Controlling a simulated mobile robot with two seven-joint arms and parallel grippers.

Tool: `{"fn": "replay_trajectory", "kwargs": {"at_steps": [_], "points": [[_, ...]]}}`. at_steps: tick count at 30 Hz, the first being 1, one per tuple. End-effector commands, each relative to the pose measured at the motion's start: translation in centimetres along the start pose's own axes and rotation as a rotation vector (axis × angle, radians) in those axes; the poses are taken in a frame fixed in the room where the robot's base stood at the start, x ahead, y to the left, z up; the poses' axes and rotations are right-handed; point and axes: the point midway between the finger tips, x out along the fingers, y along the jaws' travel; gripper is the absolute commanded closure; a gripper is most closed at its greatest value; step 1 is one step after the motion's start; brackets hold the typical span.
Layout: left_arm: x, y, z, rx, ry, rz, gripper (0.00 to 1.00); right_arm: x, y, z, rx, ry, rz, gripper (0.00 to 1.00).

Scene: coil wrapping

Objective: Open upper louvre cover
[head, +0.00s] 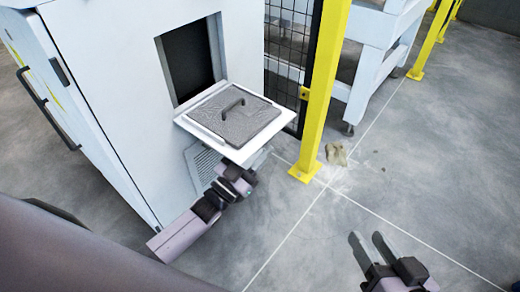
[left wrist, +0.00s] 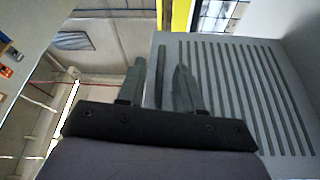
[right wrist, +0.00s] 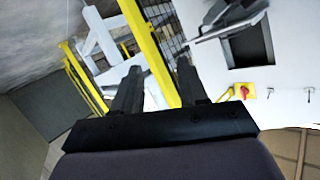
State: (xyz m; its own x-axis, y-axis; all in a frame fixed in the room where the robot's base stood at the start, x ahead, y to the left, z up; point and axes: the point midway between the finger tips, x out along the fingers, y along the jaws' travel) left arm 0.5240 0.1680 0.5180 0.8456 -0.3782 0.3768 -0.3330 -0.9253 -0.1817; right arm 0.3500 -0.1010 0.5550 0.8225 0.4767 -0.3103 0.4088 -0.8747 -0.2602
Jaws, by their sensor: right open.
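A light grey louvre cover (head: 203,166) with slats sits low on the white cabinet's front, under a protruding shelf. My left arm and the shelf hide part of it. In the left wrist view a louvred panel (left wrist: 245,95) with long dark slots fills the right side. My left gripper (head: 243,176) is at the louvre, below the shelf. Its fingers (left wrist: 158,75) stand apart near the panel's left edge; I cannot tell whether they touch it. My right gripper (head: 368,243) is open and empty over the floor at the right.
The white shelf (head: 184,124) juts from the cabinet (head: 110,70) below a dark opening (head: 188,60). It bears a dark square panel (head: 218,124) with a handle. A yellow post (head: 320,100) stands close on the right.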

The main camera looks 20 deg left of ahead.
Motion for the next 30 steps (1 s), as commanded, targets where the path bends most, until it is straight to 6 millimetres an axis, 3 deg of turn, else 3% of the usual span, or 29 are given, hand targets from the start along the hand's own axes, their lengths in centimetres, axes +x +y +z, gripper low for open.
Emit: {"fn": "replay_trajectory", "kwargs": {"at_steps": [10, 11, 14, 23, 30], "points": [[0.8, 0.0, 0.0, -0.001, -0.001, 0.0, 0.65, -0.1, 0.1, -0.1, -0.01, 0.006, 0.005, 0.57], [0.8, 0.0, 0.0, -0.001, -0.001, 0.0, 0.68, -0.1, 0.1, -0.1, -0.01, 0.006, 0.005, 0.57], [0.7, 0.0, 0.0, -0.001, -0.001, 0.0, 1.0, -0.1, 0.1, -0.1, -0.01, 0.006, 0.005, 0.57], [0.9, 0.0, -0.4, -0.013, 0.0, -0.005, 1.0, -0.2, -0.1, -0.4, -0.002, 0.004, 0.0, 0.57], [1.8, -0.2, -2.6, -0.098, -0.001, -0.041, 1.0, 0.2, -0.8, -0.8, 0.063, -0.052, -0.019, 0.57]]}}
